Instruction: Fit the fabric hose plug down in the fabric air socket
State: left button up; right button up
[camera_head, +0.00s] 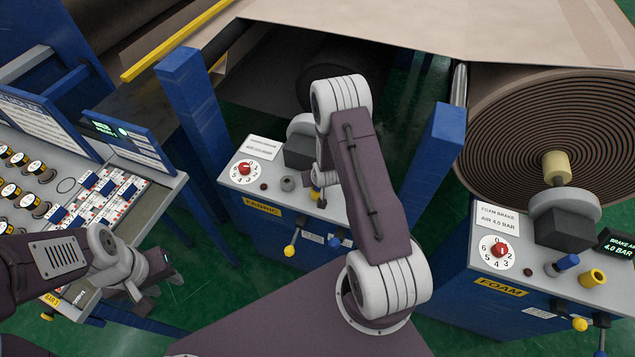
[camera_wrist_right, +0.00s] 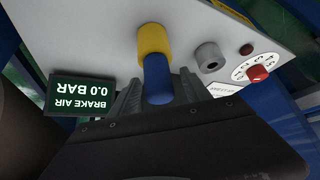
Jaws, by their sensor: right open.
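In the right wrist view the fabric hose plug, a blue cylinder (camera_wrist_right: 158,82), is in line with a yellow holder (camera_wrist_right: 154,40) on the grey fabric panel. My right gripper (camera_wrist_right: 158,92) is open, with one finger on each side of the blue plug. The fabric air socket (camera_wrist_right: 210,58), a grey ring with an empty dark hole, is beside the holder. The socket also shows in the head view (camera_head: 288,183), while my right arm hides most of the plug there. My left gripper (camera_head: 155,282) is open and empty near the left console, away from the plug.
The fabric brake display (camera_wrist_right: 82,95) reads 0.0 BAR. A red dial (camera_wrist_right: 257,74) is beyond the socket. The foam panel (camera_head: 540,283) is at right, with its own blue plug (camera_head: 567,262) and yellow holder (camera_head: 593,277). A control console (camera_head: 165,188) and blue posts (camera_head: 433,150) bound the space.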

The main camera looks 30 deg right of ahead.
jog(key=shift+w+f, duration=0.2)
jog(key=shift+w, duration=0.05)
jog(key=shift+s+r, duration=0.1)
jog(key=shift+s, duration=0.1)
jog(key=c, duration=1.1)
grip_shut()
